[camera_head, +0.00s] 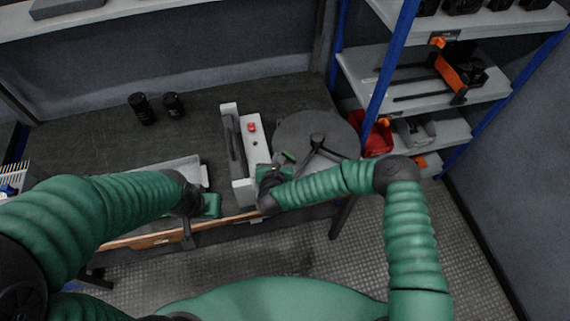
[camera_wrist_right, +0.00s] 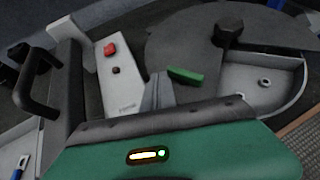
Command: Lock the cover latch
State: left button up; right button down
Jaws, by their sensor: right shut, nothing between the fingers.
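A round dark grey cover (camera_head: 300,133) lies on the bench, with a black spoked hub (camera_head: 317,139) on it. In the right wrist view the cover (camera_wrist_right: 190,50) has an open sector showing a light tray beneath. A small green latch handle (camera_head: 288,156) sits at the cover's near left edge; it also shows in the right wrist view (camera_wrist_right: 186,75). My right gripper (camera_wrist_right: 158,88) is shut and empty, its grey fingertips just left of the green handle; I cannot tell if they touch. My left gripper (camera_head: 208,206) is low over the bench's front edge, its fingers unclear.
A light box with a red button (camera_head: 252,127) and a dark handle (camera_wrist_right: 36,82) stands left of the cover. Two black cylinders (camera_head: 145,108) stand at the back left. A light tray (camera_head: 180,167) lies near my left arm. Shelves with a red bin (camera_head: 375,138) stand right.

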jog(key=shift+w+a+f+m+h+b, duration=0.1)
jog(key=shift+w+a+m+h+b, duration=0.15)
jog(key=shift+w+m+h+b, duration=0.3)
jog(key=shift+d+m+h, duration=0.1)
jog(key=shift+m+h, duration=0.65)
jog(key=shift+m, duration=0.1)
jog(key=shift+w+d+g+h, duration=0.1)
jog(key=shift+g+h, duration=0.2)
jog(key=shift+w+a+b, duration=0.25)
jog(key=shift+b, duration=0.05)
jog(key=shift+w+d, duration=0.1)
jog(key=shift+d, duration=0.1)
jog(key=shift+a, duration=0.15)
